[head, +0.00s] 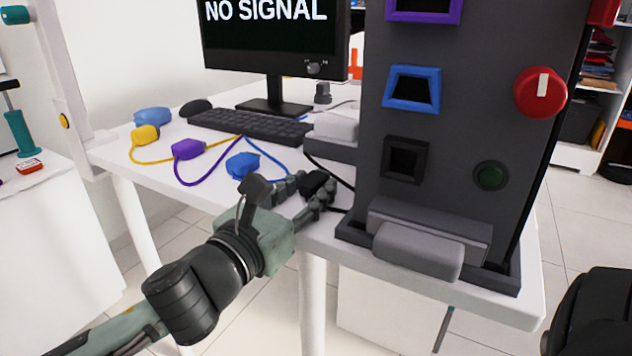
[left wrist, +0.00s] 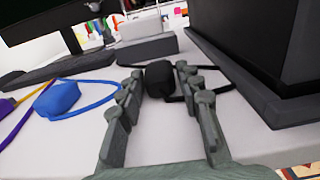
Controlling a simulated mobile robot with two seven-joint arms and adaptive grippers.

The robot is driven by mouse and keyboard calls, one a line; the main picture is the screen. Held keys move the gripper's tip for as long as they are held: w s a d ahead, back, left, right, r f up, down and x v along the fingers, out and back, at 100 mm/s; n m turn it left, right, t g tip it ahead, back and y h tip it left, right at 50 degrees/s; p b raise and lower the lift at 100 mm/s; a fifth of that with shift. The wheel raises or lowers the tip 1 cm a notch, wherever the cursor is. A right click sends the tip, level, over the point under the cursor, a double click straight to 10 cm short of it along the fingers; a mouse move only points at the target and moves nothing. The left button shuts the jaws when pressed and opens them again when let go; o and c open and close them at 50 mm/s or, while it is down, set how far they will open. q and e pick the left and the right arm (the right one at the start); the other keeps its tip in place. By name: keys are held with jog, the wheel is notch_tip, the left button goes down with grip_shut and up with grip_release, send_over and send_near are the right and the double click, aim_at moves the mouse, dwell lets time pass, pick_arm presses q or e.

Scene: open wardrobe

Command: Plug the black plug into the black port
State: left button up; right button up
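The black plug (head: 313,183) lies near the table's front edge, its black cable running behind it. My left gripper (head: 305,188) reaches to it from the left. In the left wrist view the black plug (left wrist: 160,78) sits between the fingertips of my left gripper (left wrist: 159,75). The fingers are spread along its two sides, with a small gap on the left; contact on the right is hard to tell. The black port (head: 405,160) is a square opening low on the dark panel (head: 450,120), right of and above the plug.
Blue (head: 243,165), purple (head: 187,149) and yellow (head: 145,134) plugs with cables lie to the left on the white table. A keyboard (head: 250,125) and monitor stand behind. The panel's base (head: 430,250) has a grey block in front. Blue and purple ports sit above the black one.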

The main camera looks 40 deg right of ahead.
aim_at(304, 191)
pick_arm(q)
grip_shut()
jog(key=shift+p+v, duration=0.55)
jog(key=shift+v, duration=2)
pick_arm(e)
jog(key=shift+r, duration=0.6)
pick_arm(q)
jog(key=shift+r, duration=0.1)
